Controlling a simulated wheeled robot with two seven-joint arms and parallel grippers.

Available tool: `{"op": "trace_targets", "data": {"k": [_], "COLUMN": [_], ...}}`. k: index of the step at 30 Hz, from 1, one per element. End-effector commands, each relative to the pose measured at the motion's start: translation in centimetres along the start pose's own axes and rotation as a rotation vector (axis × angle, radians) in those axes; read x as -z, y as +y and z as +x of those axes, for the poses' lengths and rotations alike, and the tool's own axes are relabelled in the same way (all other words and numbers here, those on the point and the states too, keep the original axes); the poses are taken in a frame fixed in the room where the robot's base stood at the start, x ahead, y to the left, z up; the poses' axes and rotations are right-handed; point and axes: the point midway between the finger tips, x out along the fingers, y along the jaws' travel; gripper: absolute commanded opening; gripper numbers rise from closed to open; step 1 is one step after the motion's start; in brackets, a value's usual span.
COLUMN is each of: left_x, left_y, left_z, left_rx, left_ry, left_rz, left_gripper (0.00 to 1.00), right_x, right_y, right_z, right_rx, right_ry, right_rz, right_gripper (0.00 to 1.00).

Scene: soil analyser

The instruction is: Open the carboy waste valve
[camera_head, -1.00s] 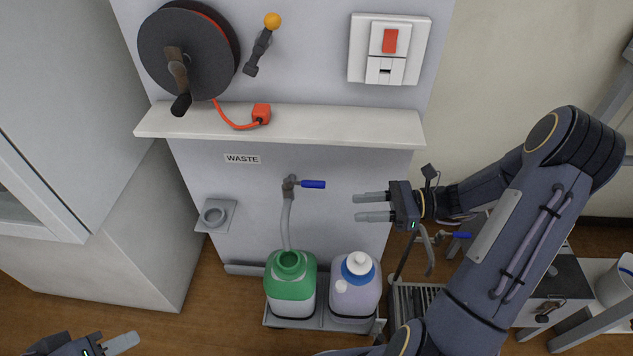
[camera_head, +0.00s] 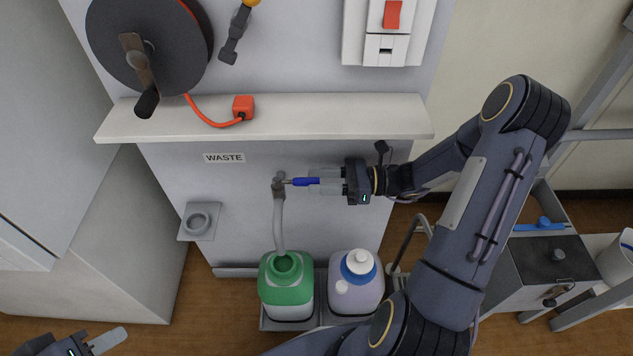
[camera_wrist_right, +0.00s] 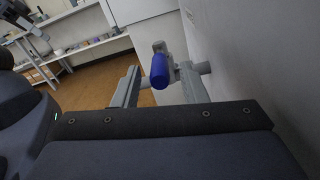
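The waste valve (camera_head: 279,187) is a grey fitting on the wall panel under the WASTE label (camera_head: 225,158). Its blue handle (camera_head: 306,182) points right, roughly level. My right gripper (camera_head: 318,181) reaches in from the right, its fingers around the handle's outer end. In the right wrist view the blue handle (camera_wrist_right: 160,71) sits between the two fingers (camera_wrist_right: 160,88), with a gap on each side. A grey hose runs from the valve to the green-topped carboy (camera_head: 287,283). My left gripper (camera_head: 107,341) is at the lower left edge, empty and far from the valve; only part shows.
A white carboy with a blue collar (camera_head: 357,288) stands beside the green one on a tray. A pale shelf (camera_head: 270,118) juts out above the valve. A grey round holder (camera_head: 199,221) is on the panel to the left. A box (camera_head: 550,272) stands at right.

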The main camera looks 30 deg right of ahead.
Motion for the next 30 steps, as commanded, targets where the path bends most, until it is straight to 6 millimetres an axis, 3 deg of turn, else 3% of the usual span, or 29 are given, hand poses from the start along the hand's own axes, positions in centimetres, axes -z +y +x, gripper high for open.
{"op": "trace_targets", "data": {"k": [11,21,30], "left_x": [-0.1,-0.1,-0.08], "left_y": [-0.09,-0.09,-0.07], "left_z": [0.2,0.21,0.16], "left_rx": [0.0,0.0,0.0], "left_ry": [0.0,0.0,0.0], "left_rz": [0.0,0.0,0.0], "left_gripper": [0.36,0.36,0.36], "right_x": [-0.01,0.0,-0.02], "right_y": [0.02,0.01,-0.01], "right_z": [1.06,1.03,1.01], "right_rx": [0.001,0.001,0.003], "right_ry": [0.001,0.001,0.001], "right_rz": [0.0,0.0,0.0], "right_gripper": [0.39,0.0,0.0]}}
